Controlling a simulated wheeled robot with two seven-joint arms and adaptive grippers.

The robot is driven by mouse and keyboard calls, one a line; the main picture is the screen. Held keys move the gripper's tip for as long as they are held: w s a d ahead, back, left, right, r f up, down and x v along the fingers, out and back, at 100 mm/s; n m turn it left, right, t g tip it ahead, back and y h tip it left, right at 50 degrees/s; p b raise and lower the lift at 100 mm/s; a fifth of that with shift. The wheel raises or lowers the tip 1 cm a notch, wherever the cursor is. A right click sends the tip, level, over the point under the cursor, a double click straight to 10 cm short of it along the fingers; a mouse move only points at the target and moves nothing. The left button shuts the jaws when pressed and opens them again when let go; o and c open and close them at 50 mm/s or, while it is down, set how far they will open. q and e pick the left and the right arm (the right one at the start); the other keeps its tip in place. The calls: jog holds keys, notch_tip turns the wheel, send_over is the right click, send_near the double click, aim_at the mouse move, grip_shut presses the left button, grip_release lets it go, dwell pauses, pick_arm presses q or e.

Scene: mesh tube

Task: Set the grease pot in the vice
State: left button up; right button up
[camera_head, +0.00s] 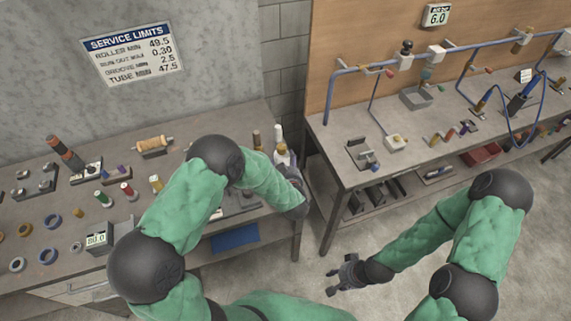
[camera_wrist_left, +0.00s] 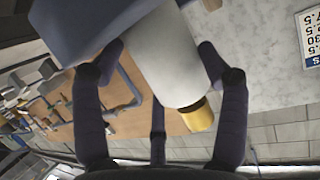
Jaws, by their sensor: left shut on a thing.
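In the left wrist view my left gripper (camera_wrist_left: 160,60) is shut on a pale grey-white cylinder with a yellow end, which I take to be the grease pot (camera_wrist_left: 165,70). In the head view my left arm reaches to the right end of the left bench and hides most of the gripper and the vice. My right gripper (camera_head: 338,280) is open and empty above the floor.
The left bench (camera_head: 50,205) holds a wooden roller (camera_head: 152,144), several rings and small tubes, and a display (camera_head: 96,239). The right bench (camera_head: 330,130) carries blue piping, fittings and a grey tray (camera_head: 416,98). Open floor lies between the benches and around my right arm.

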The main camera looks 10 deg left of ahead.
dwell(0.5)
pick_arm(q)
jog(key=o, duration=1.4)
jog(key=shift+o, duration=0.2)
jog(key=shift+s+f, duration=0.1)
jog(key=shift+f, duration=0.05)
jog(key=shift+s+d, duration=0.1)
jog(key=shift+s, duration=0.05)
jog(key=v, duration=1.1)
jog(key=shift+s+r, duration=0.25)
jog(key=shift+d, duration=0.1)
